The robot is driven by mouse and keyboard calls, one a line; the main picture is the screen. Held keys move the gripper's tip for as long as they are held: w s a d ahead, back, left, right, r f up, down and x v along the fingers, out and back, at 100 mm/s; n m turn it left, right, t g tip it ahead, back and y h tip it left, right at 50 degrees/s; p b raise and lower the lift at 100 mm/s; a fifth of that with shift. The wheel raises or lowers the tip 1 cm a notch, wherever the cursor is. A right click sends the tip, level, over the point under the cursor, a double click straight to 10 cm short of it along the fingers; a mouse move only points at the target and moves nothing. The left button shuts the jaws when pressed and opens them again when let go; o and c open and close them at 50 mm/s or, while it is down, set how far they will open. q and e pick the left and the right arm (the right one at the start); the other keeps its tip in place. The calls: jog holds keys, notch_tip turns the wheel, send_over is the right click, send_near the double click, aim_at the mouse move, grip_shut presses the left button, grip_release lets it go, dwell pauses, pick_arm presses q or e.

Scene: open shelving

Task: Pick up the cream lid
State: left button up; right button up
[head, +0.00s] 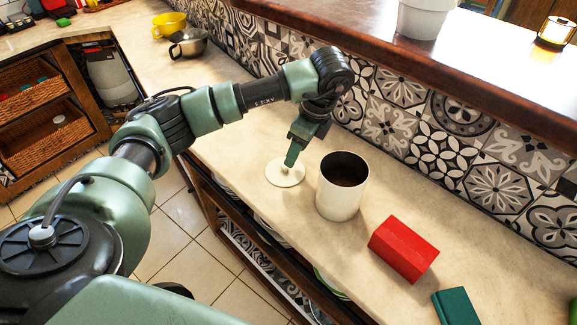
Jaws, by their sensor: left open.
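The cream lid (285,175) is a flat round disc lying on the pale counter, just left of a cream canister (342,187) that stands upright and open at the top. My left gripper (290,160) points down from above onto the lid, its fingertips at or just above the lid's middle. I cannot tell if they touch it. The gripper is open, though the gap between its fingers is hard to see from here. Part of the lid is hidden behind the fingers. My right gripper is not in view.
A red block (403,249) and a teal block (456,307) lie right of the canister. A metal pot (188,43) and a yellow cup (169,25) stand at the far left. A tiled wall (415,115) under a raised wooden ledge (470,95) bounds the counter behind.

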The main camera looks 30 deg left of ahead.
aim_at(285, 168)
pick_arm(q)
jog(key=shift+s+a+f, duration=0.25)
jog(key=shift+f, duration=0.1)
jog(key=p+x, duration=0.1)
jog(key=x, duration=0.1)
jog(key=a+x, duration=0.1)
jog(key=x, duration=0.1)
jog(key=shift+f+p, duration=0.15)
jog(key=shift+p, duration=0.2)
jog(key=shift+f, duration=0.2)
grip_shut()
